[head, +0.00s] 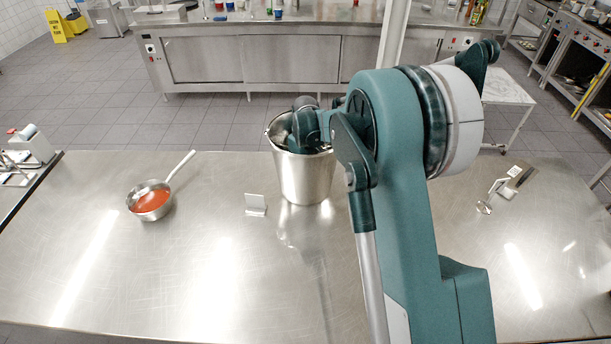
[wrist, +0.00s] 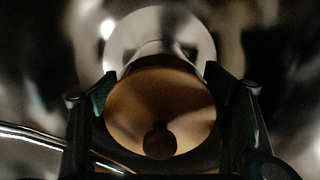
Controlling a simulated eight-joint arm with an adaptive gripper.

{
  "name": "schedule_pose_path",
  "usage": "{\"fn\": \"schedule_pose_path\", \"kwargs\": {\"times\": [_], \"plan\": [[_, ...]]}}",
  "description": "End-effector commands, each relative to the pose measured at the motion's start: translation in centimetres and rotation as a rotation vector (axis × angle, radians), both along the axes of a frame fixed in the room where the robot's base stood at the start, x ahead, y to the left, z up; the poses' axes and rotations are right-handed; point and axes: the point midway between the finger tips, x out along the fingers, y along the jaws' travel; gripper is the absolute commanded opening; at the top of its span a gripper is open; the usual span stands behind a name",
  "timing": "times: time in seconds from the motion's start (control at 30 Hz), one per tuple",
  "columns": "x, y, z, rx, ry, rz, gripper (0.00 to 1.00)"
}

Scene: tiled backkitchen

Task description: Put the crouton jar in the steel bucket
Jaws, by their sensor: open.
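The steel bucket (head: 303,182) stands upright on the steel table in the head view. The end of my arm reaches down into its mouth, and my fingers are hidden there by the bucket wall and arm. In the wrist view my gripper (wrist: 160,90) is open, with one dark finger on each side of a round, brown-orange object with a dark knob, which I take to be the crouton jar (wrist: 160,100). Shiny curved metal, looking like the bucket's inside, surrounds it. I cannot tell whether the fingers touch the jar or whether it rests on the bottom.
A saucepan of red sauce (head: 152,202) sits on the left of the table (head: 160,275). A small metal card stand (head: 256,205) is left of the bucket. A small metal utensil (head: 487,205) lies at the right. The table's front left is clear.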

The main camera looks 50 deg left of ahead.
Motion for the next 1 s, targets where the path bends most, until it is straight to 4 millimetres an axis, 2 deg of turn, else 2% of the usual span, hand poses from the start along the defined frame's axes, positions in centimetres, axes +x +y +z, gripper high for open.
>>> {"fn": "schedule_pose_path", "kwargs": {"times": [0.23, 0.37, 1.0], "plan": [[0.0, 0.0, 0.4, 0.0, 0.0, 0.0, 0.74], [0.0, 0.0, 1.5, 0.0, 0.0, 0.0, 0.74], [0.0, 0.0, 10.8, 0.0, 0.0, 0.0, 0.74]]}}
